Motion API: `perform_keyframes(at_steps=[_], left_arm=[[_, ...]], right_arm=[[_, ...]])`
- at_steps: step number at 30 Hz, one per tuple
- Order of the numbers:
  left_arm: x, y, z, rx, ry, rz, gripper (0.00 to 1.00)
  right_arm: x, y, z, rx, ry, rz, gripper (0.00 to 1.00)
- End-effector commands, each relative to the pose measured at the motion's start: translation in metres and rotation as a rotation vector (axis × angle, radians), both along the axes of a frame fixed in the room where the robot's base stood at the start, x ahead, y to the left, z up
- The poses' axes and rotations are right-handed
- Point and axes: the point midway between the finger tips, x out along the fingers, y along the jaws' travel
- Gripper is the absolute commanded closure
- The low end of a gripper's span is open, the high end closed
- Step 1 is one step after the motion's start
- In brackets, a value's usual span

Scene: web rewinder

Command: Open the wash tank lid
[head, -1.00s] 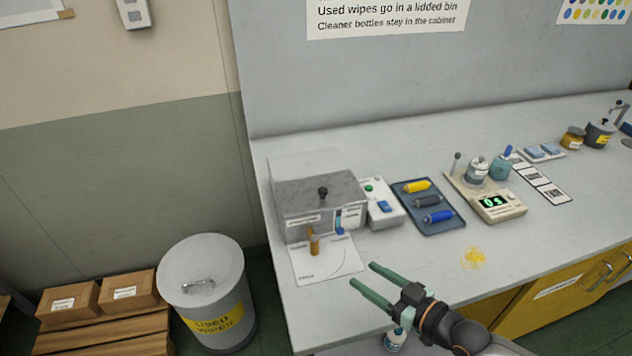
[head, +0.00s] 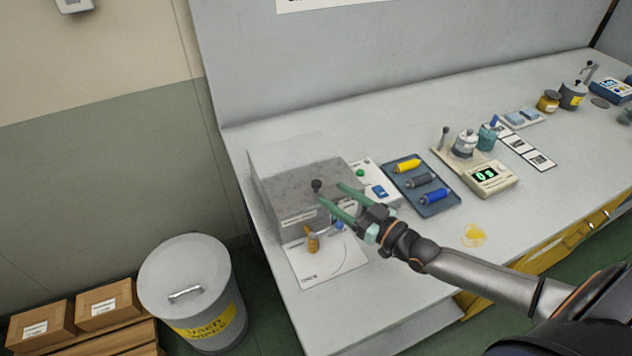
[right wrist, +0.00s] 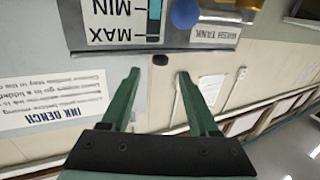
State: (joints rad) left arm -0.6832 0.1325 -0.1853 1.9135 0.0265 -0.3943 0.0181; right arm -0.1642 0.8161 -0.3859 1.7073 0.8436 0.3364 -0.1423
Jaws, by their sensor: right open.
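The wash tank (head: 290,215) is a grey box at the left end of the bench, with a flat mottled grey lid (head: 295,180) lying shut on top. A black knob (head: 317,185) stands on the lid. My right gripper (head: 330,194) is open and empty at the tank's front right, its green fingertips close to the knob. In the right wrist view a small black knob (right wrist: 160,60) shows between the open fingertips (right wrist: 158,72), apart from both. The tank's label (right wrist: 214,35) and MIN/MAX gauge (right wrist: 122,22) also show there. My left gripper is not in view.
A lidded bin (head: 185,260) stands on the floor at left.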

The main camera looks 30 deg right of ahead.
Motion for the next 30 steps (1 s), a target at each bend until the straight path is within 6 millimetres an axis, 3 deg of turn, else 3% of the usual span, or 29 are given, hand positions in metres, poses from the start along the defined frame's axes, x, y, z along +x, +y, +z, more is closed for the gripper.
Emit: perform_keyframes(at_steps=[6,13,26,30], left_arm=[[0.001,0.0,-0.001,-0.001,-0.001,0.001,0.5],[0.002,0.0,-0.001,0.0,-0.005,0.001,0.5],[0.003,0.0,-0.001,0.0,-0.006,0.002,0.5],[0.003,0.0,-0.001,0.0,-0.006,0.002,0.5]], right_arm=[[0.033,0.011,0.001,0.002,-0.003,-0.001,0.39],[0.056,0.019,0.0,0.001,-0.001,-0.001,0.39],[0.063,0.022,0.0,0.0,0.001,0.0,0.39],[0.063,0.022,0.0,0.0,0.001,0.0,0.52]])
